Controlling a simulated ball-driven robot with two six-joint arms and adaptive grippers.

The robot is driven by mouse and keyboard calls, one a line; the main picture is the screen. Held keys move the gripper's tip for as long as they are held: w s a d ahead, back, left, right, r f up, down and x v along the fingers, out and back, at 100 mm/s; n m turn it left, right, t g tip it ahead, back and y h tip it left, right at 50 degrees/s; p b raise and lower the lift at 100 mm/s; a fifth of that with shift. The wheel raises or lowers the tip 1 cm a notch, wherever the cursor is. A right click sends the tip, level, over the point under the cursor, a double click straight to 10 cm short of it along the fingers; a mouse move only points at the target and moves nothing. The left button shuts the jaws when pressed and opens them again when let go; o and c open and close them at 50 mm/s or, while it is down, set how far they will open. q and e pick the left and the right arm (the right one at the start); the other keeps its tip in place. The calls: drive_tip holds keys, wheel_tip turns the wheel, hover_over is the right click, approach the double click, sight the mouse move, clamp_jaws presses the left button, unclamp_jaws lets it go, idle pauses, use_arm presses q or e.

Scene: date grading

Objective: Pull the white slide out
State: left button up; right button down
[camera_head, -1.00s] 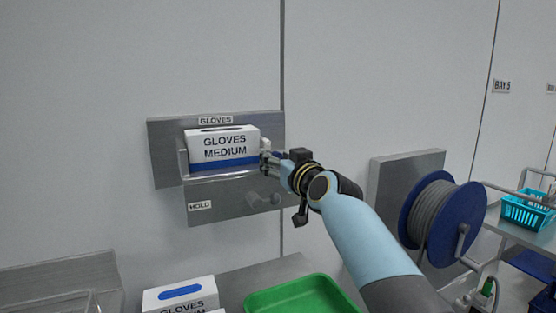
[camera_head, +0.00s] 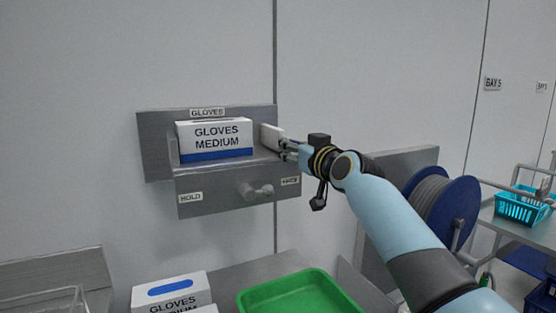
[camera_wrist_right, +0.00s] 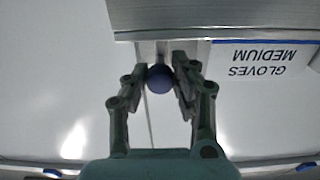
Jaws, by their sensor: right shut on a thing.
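The white slide (camera_head: 270,136) sticks out at the right end of the glove shelf (camera_head: 158,148), beside the "GLOVES MEDIUM" box (camera_head: 214,136). Its round blue knob (camera_wrist_right: 159,77) shows in the right wrist view. My right gripper (camera_head: 286,150) is at the slide's outer end, and its fingers are shut on the blue knob. The right gripper also shows in the right wrist view (camera_wrist_right: 160,82), with a finger on each side of the knob. The fingers hide part of the slide. My left gripper is not in view.
Below the shelf, a grey panel labelled "HOLD" carries a turn handle (camera_head: 256,190). A green tray (camera_head: 300,292) and more glove boxes (camera_head: 170,291) stand below. A blue cable reel (camera_head: 458,215) is at the right.

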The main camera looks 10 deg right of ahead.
drive_tip(key=c, duration=1.1)
unclamp_jaws()
drive_tip(key=shift+o, duration=0.2)
drive_tip(key=s+d, duration=0.2)
drive_tip(key=s, duration=0.9)
drive_tip(key=shift+s+d, duration=0.15)
drive_tip(key=shift+s, duration=0.25)
drive_tip(key=shift+f, duration=0.15)
